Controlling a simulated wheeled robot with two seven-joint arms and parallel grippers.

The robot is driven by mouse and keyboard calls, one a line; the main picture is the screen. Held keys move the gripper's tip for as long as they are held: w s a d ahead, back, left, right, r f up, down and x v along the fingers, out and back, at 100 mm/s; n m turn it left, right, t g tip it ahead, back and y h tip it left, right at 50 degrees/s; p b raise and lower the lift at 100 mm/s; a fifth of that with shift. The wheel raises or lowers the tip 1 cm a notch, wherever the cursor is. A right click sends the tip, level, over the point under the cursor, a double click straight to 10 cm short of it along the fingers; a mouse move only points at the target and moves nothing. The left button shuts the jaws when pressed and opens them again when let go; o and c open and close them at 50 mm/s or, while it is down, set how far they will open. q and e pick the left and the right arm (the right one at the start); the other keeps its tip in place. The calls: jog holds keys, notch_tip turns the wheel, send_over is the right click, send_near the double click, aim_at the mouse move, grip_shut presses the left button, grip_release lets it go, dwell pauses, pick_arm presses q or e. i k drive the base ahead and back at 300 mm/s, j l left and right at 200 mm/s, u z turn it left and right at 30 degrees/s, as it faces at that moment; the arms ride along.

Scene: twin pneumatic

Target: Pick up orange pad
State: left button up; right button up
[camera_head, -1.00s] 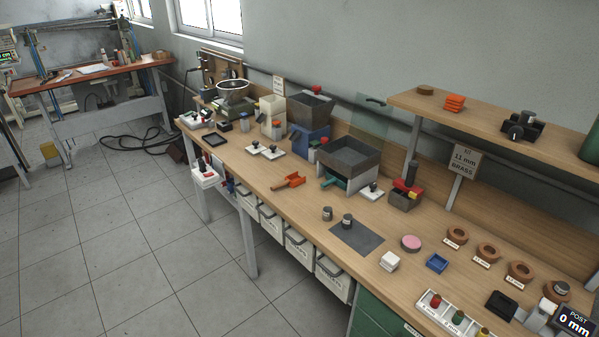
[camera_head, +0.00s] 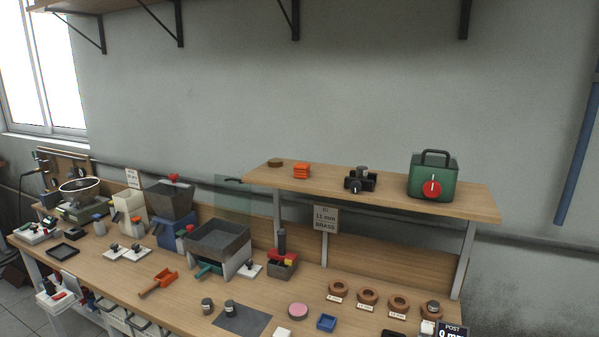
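A small stack of orange pads (camera_head: 301,171) lies on the raised wooden shelf (camera_head: 400,199) above the bench, towards the shelf's left end. The stack looks layered, but I cannot tell how many pads it has. A round brown piece (camera_head: 275,162) lies just left of it, apart from it. Neither of my grippers shows in the head view.
A black device (camera_head: 360,181) and a green box with a red dial (camera_head: 433,178) stand further right on the shelf. Below, the bench (camera_head: 180,310) carries hoppers (camera_head: 220,238), several brown rings (camera_head: 367,297), a pink disc (camera_head: 298,311) and a blue tray (camera_head: 326,322).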

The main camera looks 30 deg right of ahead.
aim_at(301, 170)
jog(key=i+j+z, duration=0.15)
jog(key=z, duration=0.2)
jog(key=i+j+z, duration=0.1)
jog(key=j+z, duration=0.2)
jog(key=i+j+z, duration=0.1)
jog(key=j+z, duration=0.25)
